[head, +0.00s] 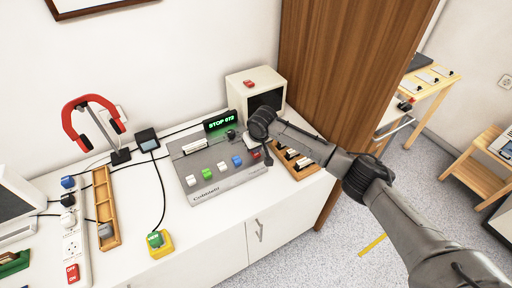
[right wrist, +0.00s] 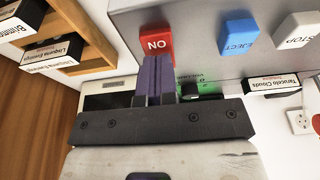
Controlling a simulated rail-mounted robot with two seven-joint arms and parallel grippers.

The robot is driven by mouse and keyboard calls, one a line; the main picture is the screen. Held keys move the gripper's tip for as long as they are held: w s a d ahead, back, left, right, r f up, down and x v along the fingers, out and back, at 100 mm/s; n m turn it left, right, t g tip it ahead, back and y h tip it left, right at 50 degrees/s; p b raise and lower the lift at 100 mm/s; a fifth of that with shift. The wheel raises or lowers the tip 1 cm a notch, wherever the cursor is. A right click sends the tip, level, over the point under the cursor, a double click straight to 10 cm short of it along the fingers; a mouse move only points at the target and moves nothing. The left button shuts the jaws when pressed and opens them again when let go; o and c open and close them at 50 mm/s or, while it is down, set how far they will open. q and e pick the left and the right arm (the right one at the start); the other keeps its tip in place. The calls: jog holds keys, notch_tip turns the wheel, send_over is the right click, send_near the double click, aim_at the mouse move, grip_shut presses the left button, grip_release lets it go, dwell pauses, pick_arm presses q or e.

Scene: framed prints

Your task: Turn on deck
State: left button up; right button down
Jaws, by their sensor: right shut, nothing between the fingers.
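The deck (head: 222,172) is a grey console on the white cabinet, with a row of coloured keys and a green display (head: 220,123) reading STOP and a number. Its red key (head: 255,155) is at the right end; in the right wrist view the red key (right wrist: 157,46) is lettered, upside down, ON. Blue EJECT (right wrist: 238,33) and white STOP (right wrist: 299,33) keys sit beside it. My right gripper (right wrist: 155,80) is shut and empty, its fingertips right by the red key's lower edge in that view; I cannot tell whether they touch. My left gripper is not in view.
A wooden cassette rack (head: 297,163) stands close to the deck's right side. A cream monitor box (head: 255,90) is behind. A yellow-green switch (head: 160,243), a wooden tray (head: 106,210), a power strip (head: 75,245) and a red headphone stand (head: 120,156) are left. A wooden panel (head: 335,70) rises right.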

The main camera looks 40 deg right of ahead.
jog(key=p+v, duration=0.1)
jog(key=p, duration=0.1)
jog(key=p+v, duration=0.3)
jog(key=p, duration=0.1)
jog(key=shift+w+r, duration=0.25)
jog(key=shift+r, duration=0.05)
jog(key=s+r+p, duration=0.2)
jog(key=s+r, duration=0.3)
jog(key=r, duration=0.3)
jog(key=shift+a, duration=0.3)
jog(key=shift+r, duration=0.1)
